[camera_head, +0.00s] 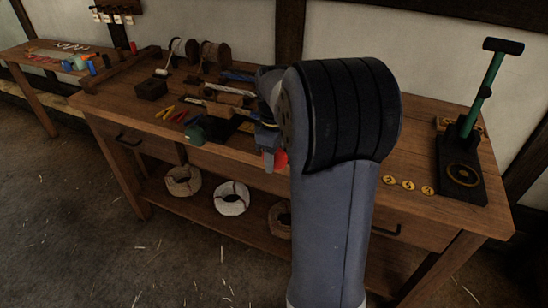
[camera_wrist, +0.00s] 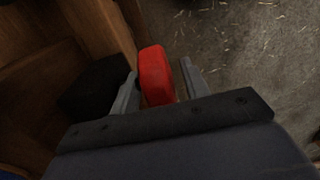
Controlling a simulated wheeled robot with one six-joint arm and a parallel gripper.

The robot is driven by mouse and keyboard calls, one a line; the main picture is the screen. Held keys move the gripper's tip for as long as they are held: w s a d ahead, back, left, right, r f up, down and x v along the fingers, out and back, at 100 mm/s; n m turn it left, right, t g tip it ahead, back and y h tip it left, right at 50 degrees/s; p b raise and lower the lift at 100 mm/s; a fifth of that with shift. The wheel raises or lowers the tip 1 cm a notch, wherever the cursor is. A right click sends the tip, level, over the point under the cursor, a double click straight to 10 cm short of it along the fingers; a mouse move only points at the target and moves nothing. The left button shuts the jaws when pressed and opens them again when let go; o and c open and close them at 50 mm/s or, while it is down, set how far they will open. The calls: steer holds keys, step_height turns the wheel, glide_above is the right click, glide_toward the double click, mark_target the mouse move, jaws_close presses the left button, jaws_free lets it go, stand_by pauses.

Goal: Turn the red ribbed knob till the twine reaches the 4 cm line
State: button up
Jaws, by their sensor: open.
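The red knob (camera_wrist: 155,75) stands between the two fingers of my gripper (camera_wrist: 160,69) in the wrist view. The fingers are open, one on each side of it. The left finger looks very close to the knob; I cannot tell whether it touches. In the head view a small part of the red knob (camera_head: 281,158) shows at the front edge of the workbench (camera_head: 420,150), beside my arm. My arm hides most of the knob and what it is fixed to. I cannot make out the twine or the 4 cm line in either view.
A dark block (camera_wrist: 95,85) lies left of the fingers in the wrist view. Spools (camera_head: 215,55), pliers (camera_head: 165,111) and other tools crowd the bench's left half. A green-handled press (camera_head: 485,85) and numbered yellow discs (camera_head: 408,185) are at the right. Rope coils (camera_head: 231,198) lie on the lower shelf.

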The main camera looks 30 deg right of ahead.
steer(key=shift+c, duration=0.5)
jaws_close()
steer(key=shift+f+b, duration=0.1)
steer(key=shift+b, duration=0.2)
steer(key=t+y+b, duration=0.1)
steer(key=t+b, duration=0.1)
steer(key=t+y+b, duration=0.1)
steer(key=b, duration=0.1)
steer(key=shift+s+d+f+t+y, duration=0.1)
steer(key=shift+d+f+t+y, duration=0.05)
steer(key=shift+f+t+y, duration=0.15)
steer(key=t+y+b, duration=0.2)
steer(key=t+b, duration=0.1)
steer(key=b, duration=0.4)
steer(key=shift+f, duration=0.1)
steer(key=t+y+b, duration=0.4)
steer(key=b, duration=0.8)
steer(key=shift+s+d+f, duration=0.1)
steer(key=shift+s, duration=0.05)
steer(key=t+y+b, duration=0.1)
steer(key=t+b, duration=0.1)
steer(key=b, duration=0.2)
steer(key=shift+r, duration=0.2)
steer(key=shift+r+y+b, duration=0.1)
steer(key=shift+y+b, duration=0.2)
steer(key=shift+b, duration=0.35)
